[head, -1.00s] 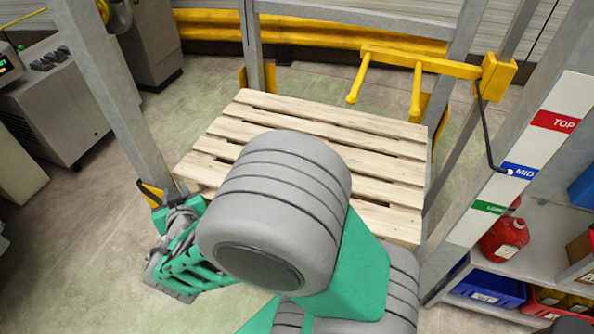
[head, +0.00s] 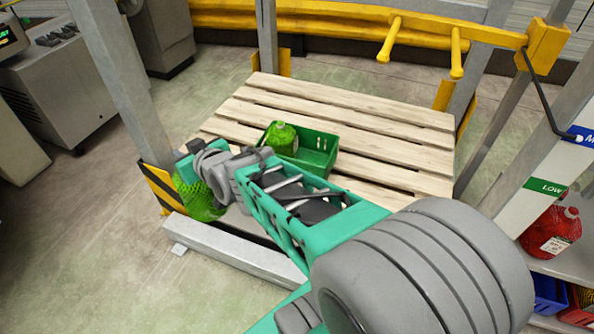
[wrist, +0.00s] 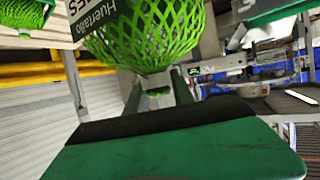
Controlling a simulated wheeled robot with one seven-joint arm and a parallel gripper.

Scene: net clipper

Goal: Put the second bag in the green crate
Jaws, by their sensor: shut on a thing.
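The green crate (head: 322,160) sits on the wooden pallet, partly hidden by my arm. One green bag (head: 283,138) stands inside its left part. My gripper (head: 186,172) is shut on a second green net bag (head: 202,198), which hangs left of the crate by the front left post. In the wrist view this held bag (wrist: 150,35) shows its green mesh and a dark label with white lettering. The exact grip on the bag is hidden in the head view.
The wooden pallet (head: 385,128) is bare behind and right of the crate. A grey post (head: 120,80) with a yellow-black guard stands close to the held bag, and a grey beam (head: 235,250) runs along the front.

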